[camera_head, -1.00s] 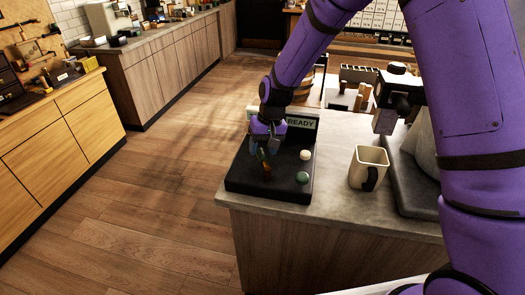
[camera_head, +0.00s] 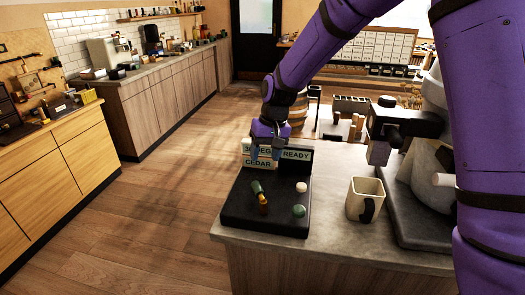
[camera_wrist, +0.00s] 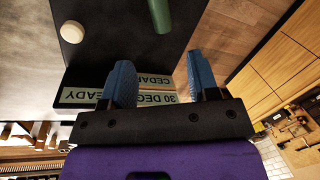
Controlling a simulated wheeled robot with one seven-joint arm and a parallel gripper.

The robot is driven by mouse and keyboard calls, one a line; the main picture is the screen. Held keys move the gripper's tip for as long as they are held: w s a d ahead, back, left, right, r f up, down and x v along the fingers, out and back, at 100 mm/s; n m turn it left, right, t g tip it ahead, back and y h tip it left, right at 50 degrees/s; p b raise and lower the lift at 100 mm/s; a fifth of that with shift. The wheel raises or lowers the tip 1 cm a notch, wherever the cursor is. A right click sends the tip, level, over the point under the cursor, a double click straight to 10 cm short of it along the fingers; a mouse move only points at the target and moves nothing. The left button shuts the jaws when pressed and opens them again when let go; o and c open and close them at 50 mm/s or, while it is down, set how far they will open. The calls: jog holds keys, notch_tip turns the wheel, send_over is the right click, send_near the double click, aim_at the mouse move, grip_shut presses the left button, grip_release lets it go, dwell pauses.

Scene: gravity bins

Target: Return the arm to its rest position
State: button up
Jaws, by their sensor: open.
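My purple arm reaches over the counter, and my gripper (camera_head: 268,152) hangs above the back of a black tray (camera_head: 238,215). In the wrist view its two blue fingers (camera_wrist: 160,84) are spread apart with nothing between them. A green and amber bottle-like item (camera_head: 260,198) lies on the tray, clear of the fingers; its green part shows in the wrist view (camera_wrist: 159,15). Signs (camera_head: 297,155) with "READY" and "CEDAR" stand at the tray's back edge, partly hidden by the gripper.
A white knob (camera_head: 301,187) and a green knob (camera_head: 298,211) are on the tray's right side. A cream mug (camera_head: 363,198) stands to the right, beside a dark and grey machine (camera_head: 405,135). Open wooden floor (camera_head: 135,220) lies to the left.

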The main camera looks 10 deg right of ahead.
jog(key=s+d+r+t, duration=0.1)
jog(key=s+d+r, duration=0.5)
jog(key=r, duration=0.2)
jog(key=s+d+r+t, duration=0.2)
jog(key=s+d+r, duration=0.35)
jog(key=r, duration=0.25)
jog(key=s+d+r+t+h, duration=0.1)
jog(key=s+d, duration=0.3)
jog(key=s, duration=0.5)
jog(key=s+d+r+m+t+h, duration=0.1)
jog(key=s+d+r, duration=0.2)
jog(key=s, duration=0.7)
jog(key=shift+s+d+m+t, duration=0.25)
jog(key=shift+d+m+t, duration=0.05)
jog(key=shift+d, duration=0.6)
jog(key=shift+r, duration=0.1)
